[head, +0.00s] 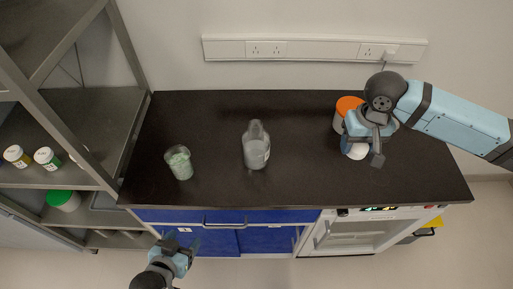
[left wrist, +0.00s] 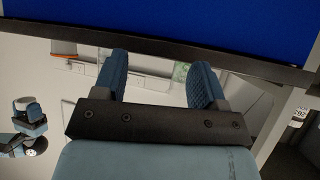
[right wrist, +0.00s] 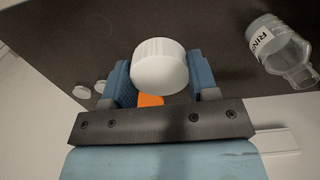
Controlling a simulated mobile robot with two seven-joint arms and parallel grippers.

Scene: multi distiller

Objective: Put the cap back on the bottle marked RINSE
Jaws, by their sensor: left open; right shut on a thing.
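The bottle marked RINSE (head: 256,152) stands upright near the middle of the dark bench, clear glass with a white label. It also shows at the upper right of the right wrist view (right wrist: 277,50), where its label reads RINSE and its neck looks bare. My right gripper (right wrist: 160,80) is shut on a white ribbed cap (right wrist: 160,64). In the head view, this gripper (head: 362,148) and the cap (head: 356,152) are over the right part of the bench, to the right of the bottle. My left gripper (head: 181,249) is open and empty, in front of the bench's blue cabinets.
A container with an orange lid (head: 348,104) stands behind my right gripper. A glass beaker with pale green contents (head: 180,163) stands left of the bottle. Shelves with jars (head: 45,156) flank the bench's left end. Bench between bottle and right gripper is clear.

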